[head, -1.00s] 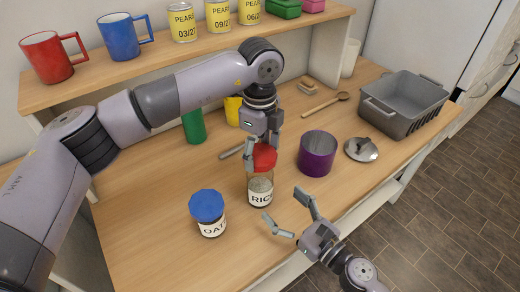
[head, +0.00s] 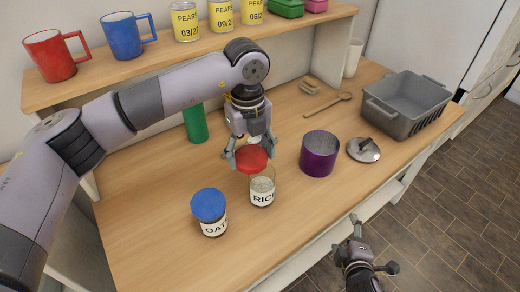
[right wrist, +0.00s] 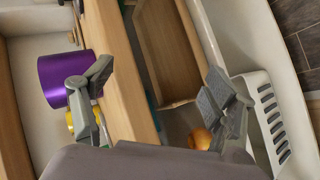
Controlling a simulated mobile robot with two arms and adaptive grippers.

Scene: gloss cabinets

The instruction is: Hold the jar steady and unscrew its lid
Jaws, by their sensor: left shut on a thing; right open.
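The jar labelled RICE (head: 262,196) stands upright on the counter with its top open and pale contents showing. Its red lid (head: 252,161) is off the jar, held just above and left of its rim. My left gripper (head: 251,153) is shut on this lid from above. My right gripper (head: 348,236) is open and empty, off the counter's front edge and apart from the jar. In the right wrist view its spread fingers (right wrist: 150,92) have nothing between them.
A blue-lidded jar labelled OAT (head: 210,213) stands left of the rice jar. A purple canister (head: 318,155), a loose metal lid (head: 363,150) and a grey basket (head: 405,103) are to the right. A green cylinder (head: 195,124) stands behind. The counter's left front is clear.

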